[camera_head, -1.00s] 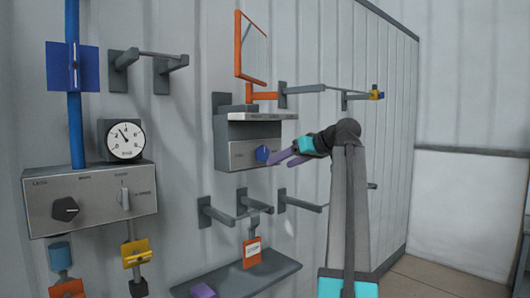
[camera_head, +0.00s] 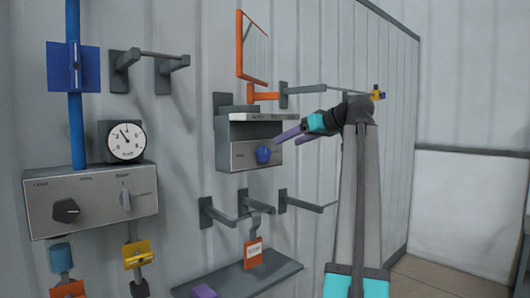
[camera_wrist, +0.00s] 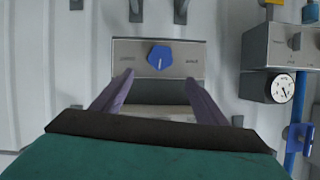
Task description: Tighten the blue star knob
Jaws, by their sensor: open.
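The blue star knob (camera_head: 264,154) sits on the front of a grey metal box (camera_head: 242,156) on the wall. In the wrist view the knob (camera_wrist: 159,57) shows beyond my fingertips, roughly centred between them, with a white mark on its face. My gripper (camera_head: 288,137) is open, to the right of the knob in the head view and apart from it. In the wrist view its two purple fingers (camera_wrist: 154,88) are spread, with nothing between them. The lettering beside the knob is too small to read for sure.
A shelf (camera_head: 262,117) juts out above the knob, beneath an orange frame (camera_head: 240,45). Wall hooks (camera_head: 252,203) and an orange tag (camera_head: 252,252) hang below. A box with a black knob (camera_head: 66,210) and a gauge (camera_head: 125,141) are at left.

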